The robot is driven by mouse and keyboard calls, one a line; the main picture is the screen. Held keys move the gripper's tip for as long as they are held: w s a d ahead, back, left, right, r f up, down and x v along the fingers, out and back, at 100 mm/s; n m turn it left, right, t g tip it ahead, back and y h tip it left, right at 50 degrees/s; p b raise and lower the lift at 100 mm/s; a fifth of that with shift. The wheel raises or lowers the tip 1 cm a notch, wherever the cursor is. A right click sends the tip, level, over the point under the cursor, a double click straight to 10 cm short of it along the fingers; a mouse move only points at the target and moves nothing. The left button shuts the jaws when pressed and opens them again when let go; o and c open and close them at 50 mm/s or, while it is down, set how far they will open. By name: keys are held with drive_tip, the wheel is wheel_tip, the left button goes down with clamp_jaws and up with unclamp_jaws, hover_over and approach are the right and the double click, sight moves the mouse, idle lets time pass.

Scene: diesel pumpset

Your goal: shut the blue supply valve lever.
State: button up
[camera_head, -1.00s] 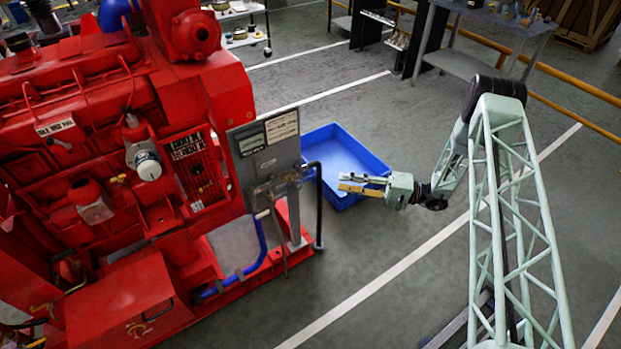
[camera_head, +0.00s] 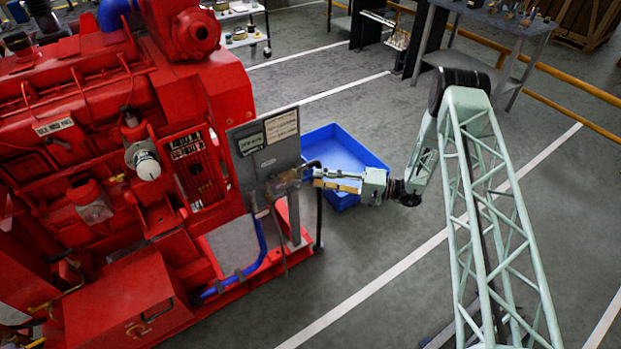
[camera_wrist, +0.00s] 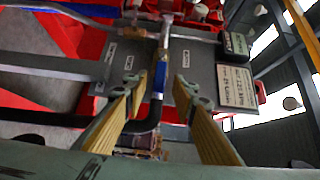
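The grey valve panel (camera_head: 287,152) stands upright at the right end of the red engine. In the wrist view, the lever with a blue sleeve (camera_wrist: 160,77) lies in front of the panel, between the tips of my gripper (camera_wrist: 157,88). Its fingers are open, one on each side of the lever, with a gap visible on both sides. In the head view, my gripper (camera_head: 316,178) reaches the panel's right edge from the right. The lever itself is too small to make out there.
A blue crate (camera_head: 372,162) sits on the floor behind my gripper. A black hose (camera_wrist: 70,118) and metal pipes run close to the lever. The red engine (camera_head: 90,110) fills the left. Open floor (camera_head: 400,310) lies to the right and in front.

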sight(312, 178)
drive_tip(key=shift+w+a, duration=0.2)
drive_tip(key=shift+a, duration=0.8)
drive_tip(key=shift+w+a, duration=0.15)
drive_tip(key=shift+a, duration=0.85)
clamp_jaws()
